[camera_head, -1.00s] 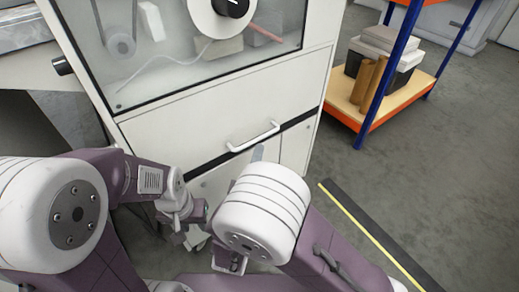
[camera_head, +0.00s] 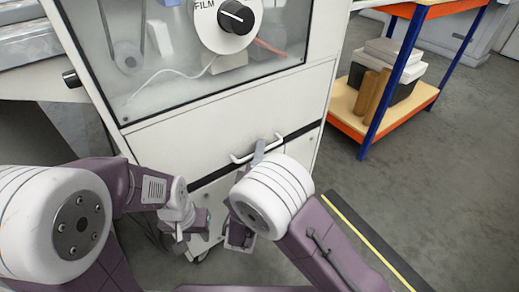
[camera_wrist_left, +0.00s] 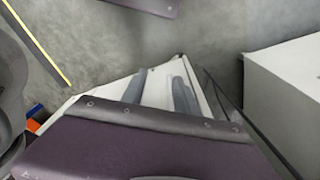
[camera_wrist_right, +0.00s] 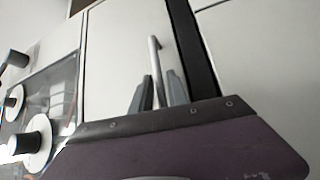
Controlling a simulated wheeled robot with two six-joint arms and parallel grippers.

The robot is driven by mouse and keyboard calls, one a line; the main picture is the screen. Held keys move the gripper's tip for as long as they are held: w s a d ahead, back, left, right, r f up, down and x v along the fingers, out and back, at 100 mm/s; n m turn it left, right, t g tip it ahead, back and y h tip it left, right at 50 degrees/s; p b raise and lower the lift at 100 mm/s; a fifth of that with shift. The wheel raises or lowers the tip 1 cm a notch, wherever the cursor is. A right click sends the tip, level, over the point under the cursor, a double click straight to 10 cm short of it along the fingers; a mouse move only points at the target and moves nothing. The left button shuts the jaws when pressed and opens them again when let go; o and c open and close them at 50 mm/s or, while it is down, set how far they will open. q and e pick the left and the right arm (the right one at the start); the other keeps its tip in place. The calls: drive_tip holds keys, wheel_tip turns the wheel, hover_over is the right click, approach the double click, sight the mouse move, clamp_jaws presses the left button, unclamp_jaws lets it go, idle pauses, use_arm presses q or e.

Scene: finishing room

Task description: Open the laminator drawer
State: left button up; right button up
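The white laminator (camera_head: 150,140) fills the upper middle of the head view. Its pale bar handle (camera_head: 240,158) lies along a dark strip on the lower front; it also shows in the right wrist view (camera_wrist_right: 154,55). The drawer front looks flush, with no clear opening visible. My right gripper (camera_head: 259,150) is at the handle. In the right wrist view its fingers (camera_wrist_right: 158,90) stand on either side of the bar, with a small gap seeming to remain. My left gripper (camera_wrist_left: 160,85) is open and empty, low beside the laminator front, away from the handle.
A blue and orange shelf unit (camera_head: 398,112) with boxes and brown rolls stands to the right. A black and yellow floor strip (camera_head: 375,240) lies at right. A black knob (camera_head: 71,79) sticks out at the laminator's left. Grey floor between strip and shelf is clear.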

drive_tip(key=shift+c, duration=0.3)
clamp_jaws()
drive_tip(key=shift+f, duration=0.1)
idle(1.0)
